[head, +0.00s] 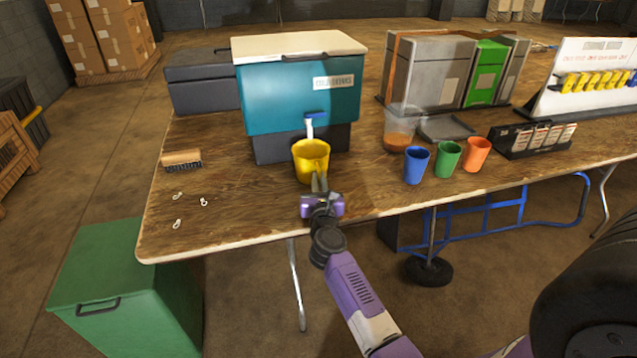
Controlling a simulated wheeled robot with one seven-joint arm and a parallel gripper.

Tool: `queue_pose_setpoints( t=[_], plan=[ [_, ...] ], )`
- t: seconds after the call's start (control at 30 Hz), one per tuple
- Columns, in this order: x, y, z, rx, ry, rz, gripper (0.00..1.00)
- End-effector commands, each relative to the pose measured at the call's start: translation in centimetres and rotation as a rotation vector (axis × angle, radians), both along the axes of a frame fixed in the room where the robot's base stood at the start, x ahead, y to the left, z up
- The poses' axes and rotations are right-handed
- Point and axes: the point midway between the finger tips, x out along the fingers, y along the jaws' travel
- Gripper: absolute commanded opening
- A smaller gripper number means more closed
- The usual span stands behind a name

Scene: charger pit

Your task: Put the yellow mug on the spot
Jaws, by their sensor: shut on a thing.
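The yellow mug (310,163) is upright at the front of the teal drinks cooler (292,93), just below and in front of its tap (309,122). My gripper (319,184) reaches in from the table's front edge and is shut on the near side of the mug. The fingers hide part of the mug's front. I cannot tell whether the mug's base touches the table. No marked spot can be made out clearly; the area under the tap is partly hidden by the mug.
Blue (416,164), green (447,158) and orange (476,154) cups stand right of the mug. A clear container (399,130) stands behind them. A brush (183,160) and small metal pieces (178,223) lie at the left. Bare wooden table (235,205) lies left of my gripper.

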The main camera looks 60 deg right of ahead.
Motion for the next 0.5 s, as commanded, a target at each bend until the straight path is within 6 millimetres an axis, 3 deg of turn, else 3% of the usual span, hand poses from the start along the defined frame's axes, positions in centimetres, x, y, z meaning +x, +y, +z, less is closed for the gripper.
queue_pose_setpoints(
  t=[0.37, 0.4, 0.5],
  plan=[
    [0.04, 0.02, -0.31, -0.001, -0.002, 0.0, 0.0],
    [0.03, 0.02, -0.21, -0.001, -0.002, 0.0, 0.14],
    [0.02, 0.03, -0.19, -0.001, -0.002, 0.0, 0.3]
  ],
)
